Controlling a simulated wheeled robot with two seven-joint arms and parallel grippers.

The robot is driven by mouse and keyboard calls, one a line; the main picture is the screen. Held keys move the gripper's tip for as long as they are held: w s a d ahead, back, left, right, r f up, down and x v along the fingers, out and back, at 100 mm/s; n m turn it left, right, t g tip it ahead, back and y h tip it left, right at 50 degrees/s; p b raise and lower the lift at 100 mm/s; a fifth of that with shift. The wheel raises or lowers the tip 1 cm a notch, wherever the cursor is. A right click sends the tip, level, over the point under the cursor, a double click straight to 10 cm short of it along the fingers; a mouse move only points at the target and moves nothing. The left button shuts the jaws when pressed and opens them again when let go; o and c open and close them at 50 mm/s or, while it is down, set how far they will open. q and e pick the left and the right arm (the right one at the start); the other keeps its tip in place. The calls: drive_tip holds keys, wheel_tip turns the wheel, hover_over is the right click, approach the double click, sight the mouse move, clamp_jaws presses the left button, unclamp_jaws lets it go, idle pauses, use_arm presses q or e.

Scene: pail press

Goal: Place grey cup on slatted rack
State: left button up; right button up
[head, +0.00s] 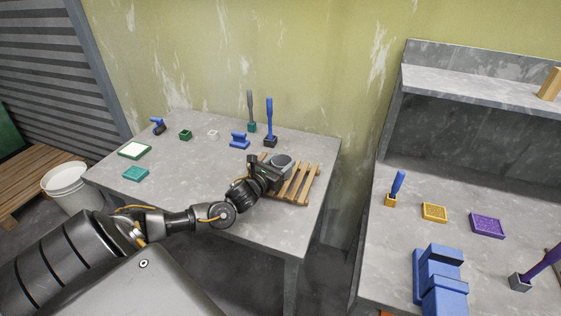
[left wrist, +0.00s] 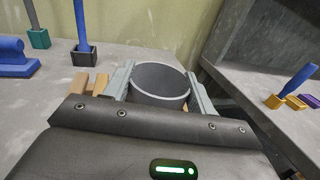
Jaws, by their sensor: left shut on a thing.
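The grey cup (head: 282,161) is at my left gripper (head: 272,165), over the slatted wooden rack (head: 300,187) near the table's right side. In the left wrist view the cup (left wrist: 159,85) is upright, its round open rim facing up, with a finger of my left gripper (left wrist: 158,88) on each side. The gripper is shut on the cup. The cup's lower part is hidden, so I cannot tell whether it touches the slats. Pale wooden slats (left wrist: 100,84) show beside the left finger. My right gripper is not in view.
Behind the rack stand a blue-handled tool in a dark block (head: 270,141), a teal-based tool (head: 252,127) and a blue block tool (head: 239,141). Teal and green pieces lie at the left. A white bucket (head: 68,186) stands left of the table. A gap separates the right-hand bench (head: 400,262).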

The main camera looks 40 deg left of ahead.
use_arm(q)
drive_tip(key=shift+f, duration=0.2)
drive_tip(key=o, duration=1)
drive_tip(key=shift+r, duration=0.1)
drive_tip(key=shift+r, duration=0.15)
drive_tip(key=s, duration=0.3)
drive_tip(key=s+b, duration=0.1)
drive_tip(key=s, duration=0.7)
drive_tip(key=shift+d+b, duration=0.4)
drive_tip(key=shift+s, duration=0.5)
